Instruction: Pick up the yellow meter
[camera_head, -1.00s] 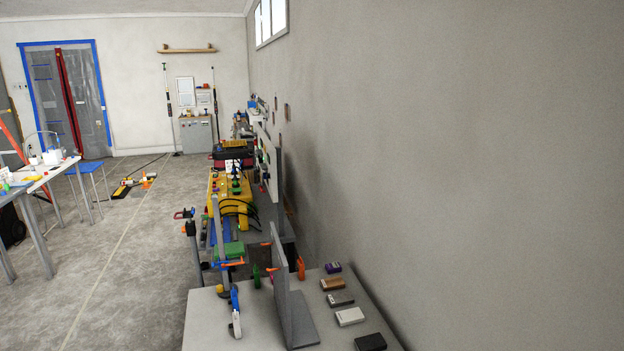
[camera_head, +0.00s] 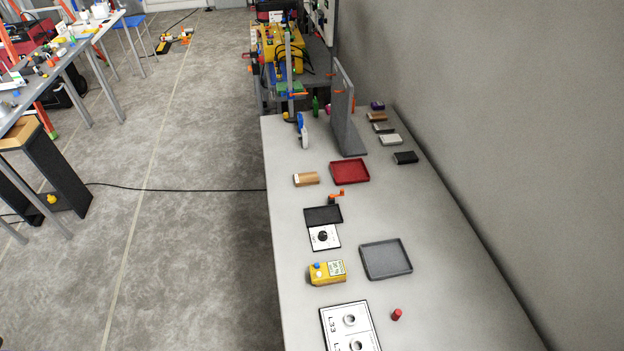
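The yellow meter (camera_head: 326,273) lies on the light grey table (camera_head: 400,310) near its left edge, in the lower middle of the view. It has a pale label on its right part and a small blue part and a pale knob on its left part. Nothing touches it that I can see. Neither of my grippers shows in the view.
A grey tray (camera_head: 386,259) is right of the meter, and a white panel (camera_head: 349,327) and small red object (camera_head: 396,314) are in front. A black-and-white card (camera_head: 323,237), red tray (camera_head: 350,171) and upright grey panel (camera_head: 345,110) are farther back. Open floor (camera_head: 180,230) is left.

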